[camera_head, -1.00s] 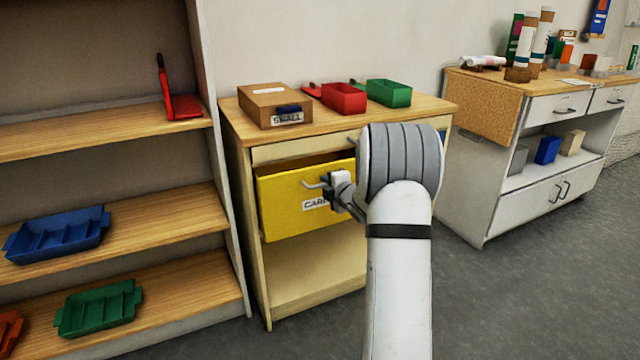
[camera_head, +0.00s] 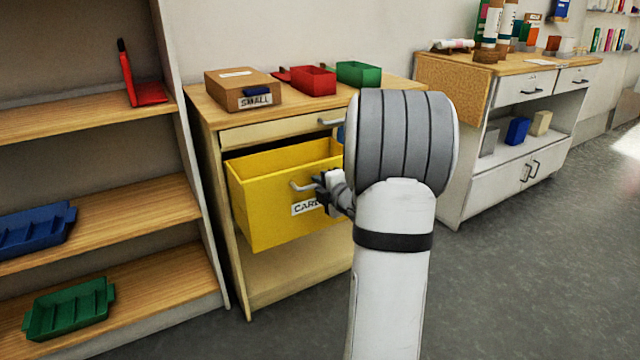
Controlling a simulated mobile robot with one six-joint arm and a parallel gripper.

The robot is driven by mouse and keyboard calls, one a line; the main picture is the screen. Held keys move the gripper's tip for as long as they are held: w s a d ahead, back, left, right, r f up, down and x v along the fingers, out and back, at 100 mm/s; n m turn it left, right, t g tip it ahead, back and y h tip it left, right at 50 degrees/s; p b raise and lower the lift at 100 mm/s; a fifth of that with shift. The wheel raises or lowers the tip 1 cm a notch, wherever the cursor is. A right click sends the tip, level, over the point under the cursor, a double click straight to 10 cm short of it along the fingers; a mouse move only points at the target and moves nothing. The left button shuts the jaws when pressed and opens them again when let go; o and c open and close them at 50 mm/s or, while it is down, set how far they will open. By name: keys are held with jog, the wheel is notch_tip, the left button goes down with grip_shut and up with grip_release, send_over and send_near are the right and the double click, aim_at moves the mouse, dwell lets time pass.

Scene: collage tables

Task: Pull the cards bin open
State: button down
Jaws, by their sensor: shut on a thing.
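The yellow cards bin (camera_head: 262,212) sits in the wooden cabinet below a closed drawer. It is pulled partly out, and its inner walls show from above. Its front has a white label, partly hidden by my arm, and a grey bar handle (camera_head: 300,187). My gripper (camera_head: 318,186) is at the right part of that handle and is shut on it. My wrist and forearm hide the bin's right side and part of the cabinet.
On the cabinet top (camera_head: 226,117) stand a cardboard box (camera_head: 240,88) labelled SMALL, a red bin (camera_head: 312,80) and a green bin (camera_head: 358,73). Shelves with a blue tray (camera_head: 35,232) and a green tray (camera_head: 68,308) are at left. Open grey floor (camera_head: 500,270) lies at right.

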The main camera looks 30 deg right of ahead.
jog(key=c, duration=1.6)
grip_release()
jog(key=shift+c, duration=0.2)
jog(key=shift+s, duration=0.1)
jog(key=p+v, duration=0.2)
jog(key=v, duration=0.5)
jog(key=shift+s, duration=0.35)
jog(key=shift+r, duration=0.1)
